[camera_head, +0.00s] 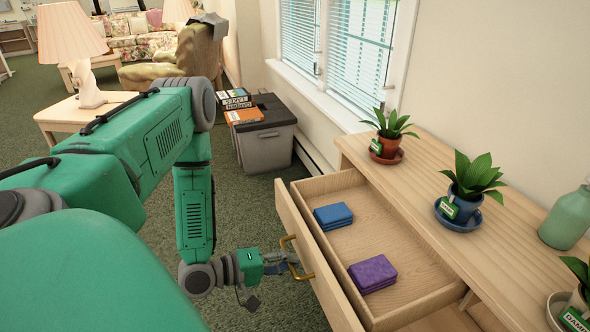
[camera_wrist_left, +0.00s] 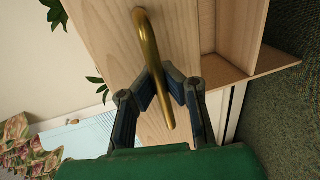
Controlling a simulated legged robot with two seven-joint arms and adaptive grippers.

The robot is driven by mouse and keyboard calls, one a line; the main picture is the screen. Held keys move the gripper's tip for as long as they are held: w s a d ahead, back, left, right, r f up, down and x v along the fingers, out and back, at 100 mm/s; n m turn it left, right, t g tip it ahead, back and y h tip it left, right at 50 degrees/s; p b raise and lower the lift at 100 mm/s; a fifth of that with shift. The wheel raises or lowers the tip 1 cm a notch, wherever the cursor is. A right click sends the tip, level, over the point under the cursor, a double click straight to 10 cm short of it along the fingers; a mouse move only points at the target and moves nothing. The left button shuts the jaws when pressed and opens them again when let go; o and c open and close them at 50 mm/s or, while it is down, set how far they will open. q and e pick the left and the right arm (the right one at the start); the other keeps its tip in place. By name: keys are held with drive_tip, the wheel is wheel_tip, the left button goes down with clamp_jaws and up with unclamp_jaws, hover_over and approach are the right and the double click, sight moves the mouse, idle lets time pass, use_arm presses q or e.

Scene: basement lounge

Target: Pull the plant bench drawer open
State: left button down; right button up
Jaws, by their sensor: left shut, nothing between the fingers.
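The plant bench (camera_head: 430,175) is light wood. Its drawer (camera_head: 315,262) stands pulled out, with a blue folded item (camera_head: 333,215) and a purple one (camera_head: 372,272) inside. The brass bar handle (camera_head: 292,252) is on the drawer front; it also shows in the left wrist view (camera_wrist_left: 148,42). My left gripper (camera_head: 284,264) is at the handle. In the left wrist view its fingers (camera_wrist_left: 166,72) are shut with their tips close together, and the handle runs across them. Whether they touch the handle is hard to tell. My right gripper is not in view.
On the bench top are potted plants (camera_head: 390,147) (camera_head: 467,192) and a green bottle (camera_head: 567,217). A grey bin (camera_head: 265,140) with boxes on its lid stands beyond the drawer. A lamp (camera_head: 85,60) stands on a side table at left. Green carpet is free before the drawer.

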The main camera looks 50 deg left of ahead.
use_arm(q)
drive_tip(key=shift+a, duration=0.2)
drive_tip(key=c, duration=1.6)
unclamp_jaws()
drive_tip(key=shift+a+f, duration=0.1)
drive_tip(key=v, duration=1.2)
drive_tip(key=shift+w+a+f, duration=0.1)
drive_tip(key=shift+f, duration=0.05)
